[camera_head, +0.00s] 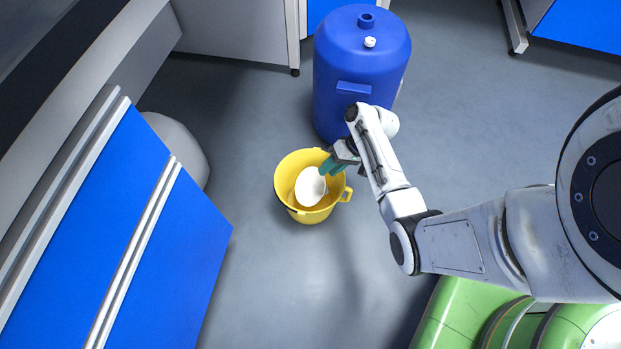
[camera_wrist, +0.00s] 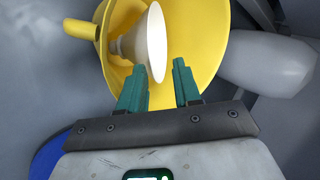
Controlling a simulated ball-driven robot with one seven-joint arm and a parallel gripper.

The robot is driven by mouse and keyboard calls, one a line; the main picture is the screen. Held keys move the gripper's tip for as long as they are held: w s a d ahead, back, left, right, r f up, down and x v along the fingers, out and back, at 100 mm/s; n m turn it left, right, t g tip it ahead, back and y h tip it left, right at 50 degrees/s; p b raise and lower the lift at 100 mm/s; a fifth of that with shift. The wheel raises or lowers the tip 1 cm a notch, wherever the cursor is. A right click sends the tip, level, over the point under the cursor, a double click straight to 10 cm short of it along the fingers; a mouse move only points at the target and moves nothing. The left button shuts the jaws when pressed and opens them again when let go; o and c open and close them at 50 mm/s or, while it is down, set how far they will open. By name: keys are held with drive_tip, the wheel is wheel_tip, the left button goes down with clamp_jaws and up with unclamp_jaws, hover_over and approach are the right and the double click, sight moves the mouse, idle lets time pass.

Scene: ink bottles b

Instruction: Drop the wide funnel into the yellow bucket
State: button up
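The wide funnel (camera_head: 310,187) is white and lies tilted within the mouth of the yellow bucket (camera_head: 287,165) in the head view. The bucket stands on the floor. In the wrist view the funnel (camera_wrist: 156,50) shows nearly edge-on, its wide rim upright in the picture and its narrower part to the left. My gripper (camera_head: 328,167) is over the bucket's upper right rim. In the wrist view its teal fingers (camera_wrist: 160,86) stand apart on either side of the funnel's rim, with a gap at the right finger. Whether the funnel touches the bucket bottom is unclear.
A large blue barrel (camera_head: 345,60) stands just behind the bucket. A blue-fronted cabinet (camera_head: 160,240) is on the left, with a rounded grey object (camera_head: 180,140) beside it. The floor (camera_head: 310,290) in front of the bucket is clear.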

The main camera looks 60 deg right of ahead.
drive_tip(key=p+v, duration=0.5)
drive_tip(key=v, duration=0.5)
drive_tip(key=shift+s+d+r, duration=0.1)
drive_tip(key=shift+s+r, duration=0.05)
drive_tip(key=shift+r, duration=0.15)
